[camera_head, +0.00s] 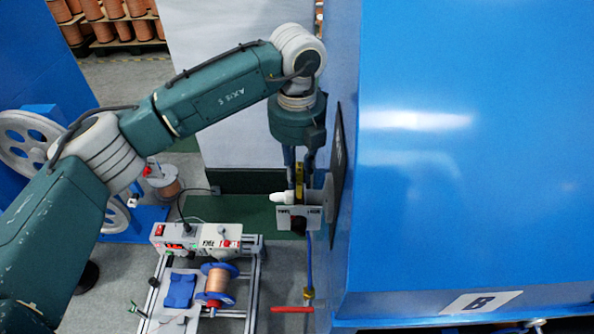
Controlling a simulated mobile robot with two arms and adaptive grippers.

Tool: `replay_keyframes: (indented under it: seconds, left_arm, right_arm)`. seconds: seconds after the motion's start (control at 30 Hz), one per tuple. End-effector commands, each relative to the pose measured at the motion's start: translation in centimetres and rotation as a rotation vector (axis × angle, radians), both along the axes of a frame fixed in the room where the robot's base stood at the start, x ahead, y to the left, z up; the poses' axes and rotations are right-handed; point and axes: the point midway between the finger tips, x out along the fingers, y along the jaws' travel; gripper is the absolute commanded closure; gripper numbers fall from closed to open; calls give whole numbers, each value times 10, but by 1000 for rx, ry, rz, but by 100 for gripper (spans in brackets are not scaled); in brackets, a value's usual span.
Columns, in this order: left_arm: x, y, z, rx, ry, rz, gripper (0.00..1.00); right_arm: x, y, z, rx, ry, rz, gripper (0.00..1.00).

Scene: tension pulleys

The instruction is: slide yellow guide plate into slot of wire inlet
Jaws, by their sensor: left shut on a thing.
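My left gripper (299,166) points downward beside the blue machine and is shut on the narrow yellow guide plate (299,180). The plate hangs upright between the two fingers. Just below it is the wire inlet (298,216), a pale labelled bracket fixed by the machine's side, with a white rounded nozzle (283,197) pointing left. The lower end of the plate is at or just above the bracket's top. I cannot tell whether it is inside the slot. My right gripper is not in view.
The large blue machine (460,180) fills the right side, with a dark panel (336,155) close to the gripper. A bench frame with a grey control box (195,236) and a copper spool (216,281) stands lower left. A red bar (292,310) shows below the inlet.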

Motion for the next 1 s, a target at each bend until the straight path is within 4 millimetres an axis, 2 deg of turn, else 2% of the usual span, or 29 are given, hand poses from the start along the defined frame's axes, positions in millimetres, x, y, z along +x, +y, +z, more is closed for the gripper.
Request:
replay_keyframes:
  seconds: [0.73, 1.0]
  left_arm:
    - [0, 0, -28, -1, -1, 0, 100]
    - [0, 0, -30, -1, -1, 0, 100]
  right_arm:
    - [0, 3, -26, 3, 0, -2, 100]
    - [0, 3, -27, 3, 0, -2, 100]
